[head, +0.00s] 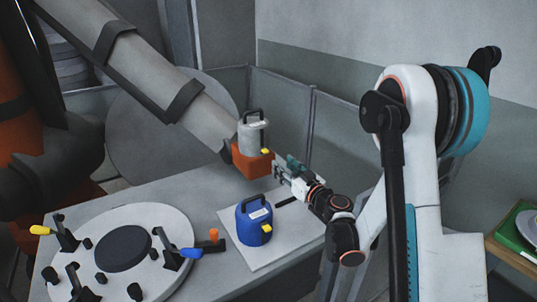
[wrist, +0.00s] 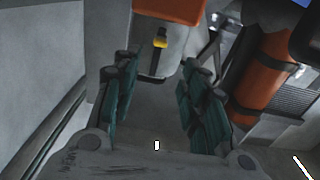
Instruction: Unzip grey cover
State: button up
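The grey cover (head: 253,136) is a pale grey, bottle-like case with a dark handle on top. It stands upright on an orange block (head: 252,162), and a yellow tab (head: 267,151) sits low on its right side. In the wrist view the grey cover (wrist: 152,62) and its yellow tab (wrist: 160,42) appear inverted, between and beyond the fingertips. My gripper (head: 284,168) is to the right of the orange block and slightly below the tab. I cannot tell whether a finger touches the block.
A blue case (head: 255,224) with a yellow tab stands on a pale board (head: 234,252) below my gripper. A round plate (head: 182,222) with clamps lies left on the table. A large grey arm (head: 165,85) reaches in from upper left, close to the orange block.

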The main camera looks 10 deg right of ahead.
aim_at(267, 152)
jog(key=b+x, duration=0.1)
jog(key=x, duration=0.9)
jog(key=shift+w+a+b, duration=0.1)
jog(key=shift+w+b, duration=0.1)
jog(key=shift+b, duration=0.1)
jog(key=shift+c, duration=0.6)
grip_shut()
